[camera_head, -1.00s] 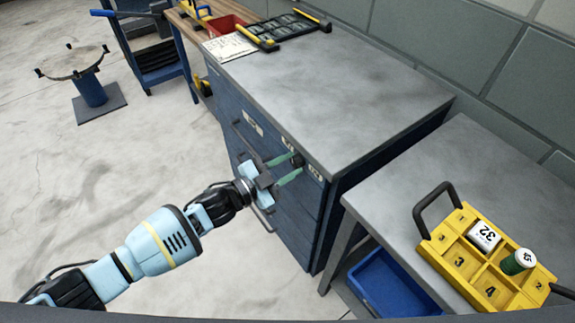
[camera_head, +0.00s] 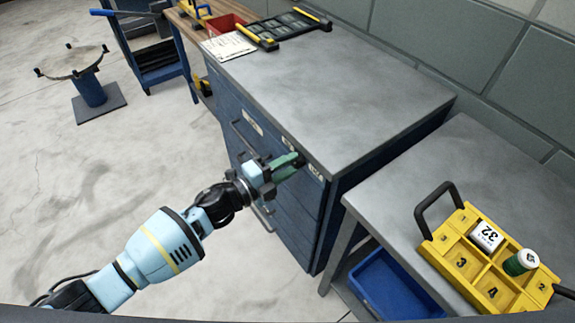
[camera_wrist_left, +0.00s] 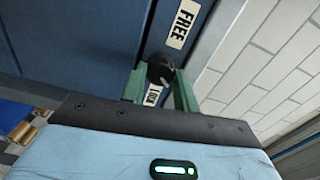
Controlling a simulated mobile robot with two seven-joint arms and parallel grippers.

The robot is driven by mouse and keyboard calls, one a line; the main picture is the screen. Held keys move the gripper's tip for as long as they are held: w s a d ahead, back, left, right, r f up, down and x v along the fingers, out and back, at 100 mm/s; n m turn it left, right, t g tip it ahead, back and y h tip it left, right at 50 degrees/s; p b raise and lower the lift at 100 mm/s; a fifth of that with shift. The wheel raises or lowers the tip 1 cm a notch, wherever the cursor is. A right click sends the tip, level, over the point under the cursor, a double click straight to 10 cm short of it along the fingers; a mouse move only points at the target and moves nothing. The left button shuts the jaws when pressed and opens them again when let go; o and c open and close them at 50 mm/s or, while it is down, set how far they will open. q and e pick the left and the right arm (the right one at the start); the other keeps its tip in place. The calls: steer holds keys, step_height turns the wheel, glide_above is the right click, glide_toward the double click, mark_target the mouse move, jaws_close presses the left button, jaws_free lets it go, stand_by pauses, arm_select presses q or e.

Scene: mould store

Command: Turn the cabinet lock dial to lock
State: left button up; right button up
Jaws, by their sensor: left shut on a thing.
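The blue cabinet (camera_head: 308,218) stands in the middle of the head view, under a grey top. Its dark lock dial (camera_wrist_left: 160,70) shows in the left wrist view, between a "FREE" label (camera_wrist_left: 182,24) and a partly covered "LOCK" label (camera_wrist_left: 152,95). My left gripper (camera_head: 289,165) is at the cabinet's upper front, near its right corner. Its green fingers are shut on the dial, one on each side of it. In the head view the fingers mostly hide the dial. My right gripper is not in view.
Drawer handles (camera_head: 243,137) stick out from the cabinet front beside my left gripper. A grey table (camera_head: 400,185) at right bears a yellow compartment tray (camera_head: 441,244), with a blue bin (camera_head: 392,285) below. A black rack (camera_head: 290,27) lies on the cabinet top's far end.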

arm_select(q)
steer(key=shift+m, duration=0.5)
stand_by(0.3)
steer(key=o, duration=1)
steer(key=v, duration=0.7)
steer(key=shift+s+a, duration=0.25)
steer(key=shift+a, duration=0.05)
